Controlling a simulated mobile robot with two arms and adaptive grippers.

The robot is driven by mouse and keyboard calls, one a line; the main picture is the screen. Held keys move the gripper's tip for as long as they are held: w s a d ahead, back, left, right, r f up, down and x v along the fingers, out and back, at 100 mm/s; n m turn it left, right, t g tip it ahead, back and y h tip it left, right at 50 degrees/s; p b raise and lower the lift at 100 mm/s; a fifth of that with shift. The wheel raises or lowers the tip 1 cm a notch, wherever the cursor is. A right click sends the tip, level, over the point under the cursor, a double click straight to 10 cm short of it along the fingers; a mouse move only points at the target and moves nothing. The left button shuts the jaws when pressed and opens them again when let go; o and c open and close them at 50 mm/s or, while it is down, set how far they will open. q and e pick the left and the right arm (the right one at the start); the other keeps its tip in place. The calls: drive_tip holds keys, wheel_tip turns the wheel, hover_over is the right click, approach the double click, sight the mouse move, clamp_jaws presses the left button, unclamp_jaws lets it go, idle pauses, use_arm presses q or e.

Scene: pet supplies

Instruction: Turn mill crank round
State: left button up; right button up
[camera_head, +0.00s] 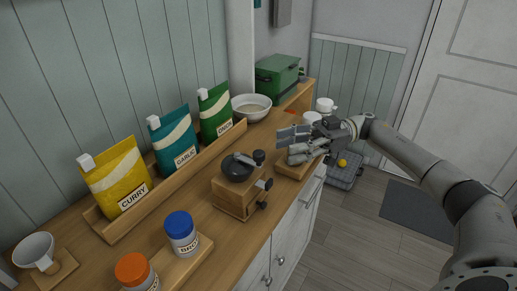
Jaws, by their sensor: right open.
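The mill (236,199) is a wooden box with a black domed top, standing on the counter near its front edge. Its dark crank reaches from the top to a round knob (259,156) at the upper right. A small dark knob sits low on the mill's front. My right gripper (283,146) is open and empty, just right of the crank knob. Its fingers point left towards the mill and appear apart from the knob, though the exact gap is hard to tell. A wooden board or block lies partly hidden below this gripper. My left gripper is not in view.
A wooden rack (119,228) holds yellow, teal and green spice pouches behind the mill. Blue-capped (180,232) and orange-capped (133,271) jars stand at the front left. A white bowl (251,106) and green box (278,75) are farther back. White cups stand beyond the gripper.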

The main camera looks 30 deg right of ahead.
sight(261, 151)
drive_tip(key=a, duration=0.2)
drive_tip(key=a+p, duration=0.1)
drive_tip(key=a, duration=0.2)
drive_tip(key=a+p, duration=0.1)
drive_tip(key=a, duration=0.1)
drive_tip(key=shift+w+a+r, duration=0.1)
drive_tip(key=shift+w+a, duration=0.25)
drive_tip(key=shift+a, duration=0.15)
drive_tip(key=c, duration=0.9)
clamp_jaws()
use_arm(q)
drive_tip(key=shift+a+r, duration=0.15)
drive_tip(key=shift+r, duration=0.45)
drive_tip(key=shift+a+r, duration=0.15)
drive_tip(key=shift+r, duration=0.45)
